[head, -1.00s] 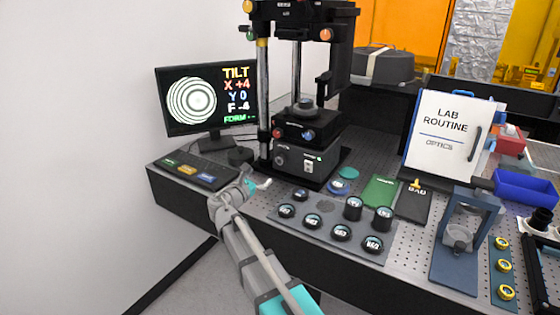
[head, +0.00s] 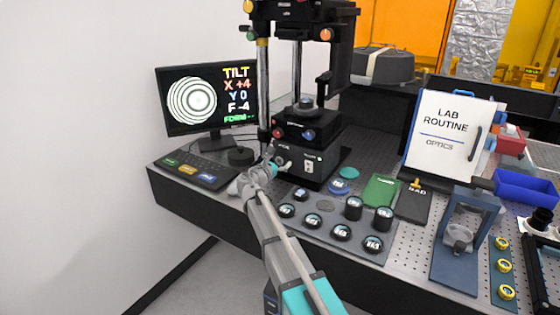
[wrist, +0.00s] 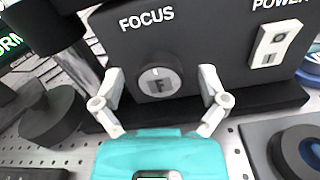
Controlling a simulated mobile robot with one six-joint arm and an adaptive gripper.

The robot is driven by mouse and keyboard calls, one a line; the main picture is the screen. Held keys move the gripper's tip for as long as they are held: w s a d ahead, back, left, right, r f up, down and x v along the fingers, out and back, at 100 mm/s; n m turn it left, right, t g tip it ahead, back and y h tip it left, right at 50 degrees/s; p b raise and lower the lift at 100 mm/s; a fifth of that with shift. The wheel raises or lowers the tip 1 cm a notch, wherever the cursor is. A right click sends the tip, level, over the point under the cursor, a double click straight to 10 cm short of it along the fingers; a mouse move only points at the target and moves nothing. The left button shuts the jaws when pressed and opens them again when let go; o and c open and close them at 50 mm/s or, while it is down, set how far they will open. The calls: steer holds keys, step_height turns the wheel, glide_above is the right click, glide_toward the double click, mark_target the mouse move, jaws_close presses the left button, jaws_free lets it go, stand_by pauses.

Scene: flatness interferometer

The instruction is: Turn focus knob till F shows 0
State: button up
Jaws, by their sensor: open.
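My gripper (wrist: 163,92) is open in the wrist view, with one finger on each side of the knob. I cannot tell whether the fingers touch it. In the head view my gripper (head: 272,168) is at the front left of the instrument base, and it hides part of it. The monitor (head: 207,98) shows rings and the readout X +4, Y 0, F -4.
A power switch (wrist: 273,45) is right of the knob. A black round object (wrist: 50,115) stands close on the left. A keypad (head: 195,172) and a mat of lenses (head: 330,222) lie in front. A dark round part with a blue ring (wrist: 298,150) is at lower right.

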steer(key=shift+w, duration=0.1)
steer(key=c, duration=1.1)
steer(key=shift+c, duration=0.2)
steer(key=shift+m, duration=0.4)
steer(key=m, duration=1.1)
steer(key=shift+d+f, duration=0.1)
steer(key=o, duration=1.1)
